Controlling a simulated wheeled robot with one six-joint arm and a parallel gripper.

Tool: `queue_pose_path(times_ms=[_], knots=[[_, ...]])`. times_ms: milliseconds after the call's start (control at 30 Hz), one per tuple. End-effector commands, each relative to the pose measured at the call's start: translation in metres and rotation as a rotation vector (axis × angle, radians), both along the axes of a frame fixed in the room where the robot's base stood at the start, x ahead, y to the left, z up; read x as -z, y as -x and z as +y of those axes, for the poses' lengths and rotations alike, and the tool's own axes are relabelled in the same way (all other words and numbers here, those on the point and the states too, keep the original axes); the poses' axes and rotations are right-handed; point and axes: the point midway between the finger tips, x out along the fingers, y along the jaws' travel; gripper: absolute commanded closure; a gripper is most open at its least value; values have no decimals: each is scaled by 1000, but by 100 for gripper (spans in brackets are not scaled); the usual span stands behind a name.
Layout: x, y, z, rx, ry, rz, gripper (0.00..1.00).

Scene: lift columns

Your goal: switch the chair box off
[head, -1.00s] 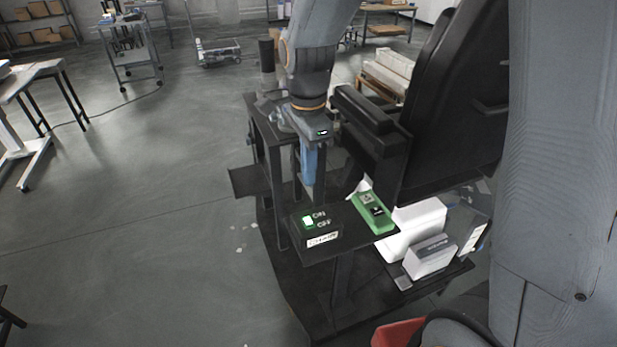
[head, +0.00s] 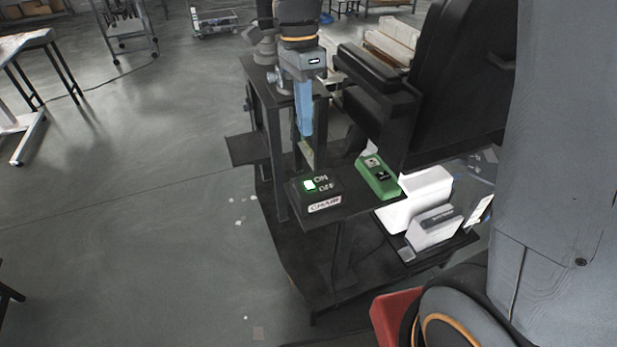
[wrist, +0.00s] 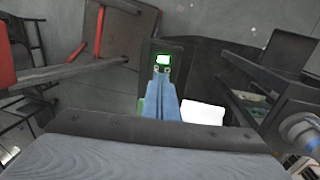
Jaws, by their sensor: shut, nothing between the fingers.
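The chair box (head: 336,189) is a dark box with a white CHAIR label and ON and OFF marks. It sits at the front left of a small black shelf. Its rocker switch (head: 309,185) glows white with a green edge, and the lit part is beside the ON mark. My gripper (head: 305,138) has blue fingers, shut and empty, pointing down above and behind the box, apart from it in the head view. In the wrist view the shut fingertips (wrist: 163,71) appear just below the lit switch (wrist: 162,60); the fingers cover the box's lower part.
A green device (head: 378,178) lies right of the box on the same shelf. White boxes (head: 428,195) stand on a lower shelf. A black chair (head: 450,90) rises close on the right. A red object (head: 392,315) is at the bottom. The floor at left is open.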

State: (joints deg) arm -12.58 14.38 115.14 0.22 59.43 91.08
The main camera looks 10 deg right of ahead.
Motion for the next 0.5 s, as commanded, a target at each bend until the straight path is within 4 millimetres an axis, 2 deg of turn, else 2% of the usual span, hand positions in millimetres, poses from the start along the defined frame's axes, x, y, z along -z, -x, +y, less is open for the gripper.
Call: queue_pose_path(times_ms=[333, 500], knots=[[2, 1, 0, 0, 0, 1, 100], [21, 5, -1, 0, 1, 5, 100]])
